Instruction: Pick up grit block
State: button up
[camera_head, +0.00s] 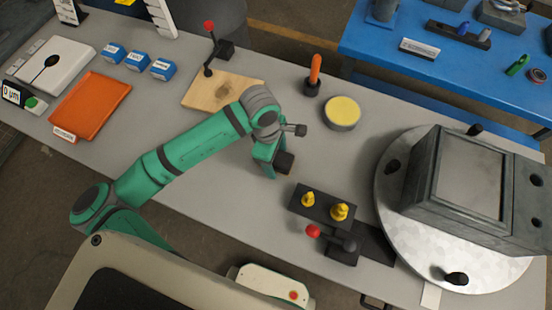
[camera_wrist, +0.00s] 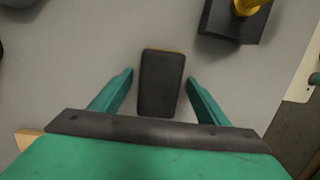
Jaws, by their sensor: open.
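The grit block (camera_wrist: 161,84) is a dark grey block with a thin tan edge, lying on the grey table. In the wrist view it sits between the two green fingers of my gripper (camera_wrist: 160,88), with a gap on each side. The fingers are open and do not touch it. In the head view the block (camera_head: 285,162) shows beside my gripper (camera_head: 272,165), near the middle of the table, partly hidden by my arm.
A black holder with yellow knobs (camera_head: 321,207) stands to the right of the block. A red-knobbed lever clamp (camera_head: 342,243), a round turntable (camera_head: 395,210) with a grey housing, a yellow-topped tin (camera_head: 342,112) and a wooden board (camera_head: 205,93) stand around. Bare table surrounds the block.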

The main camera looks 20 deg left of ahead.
jog(key=c, duration=1.3)
jog(key=shift+a+r, duration=0.1)
jog(key=shift+r, duration=0.05)
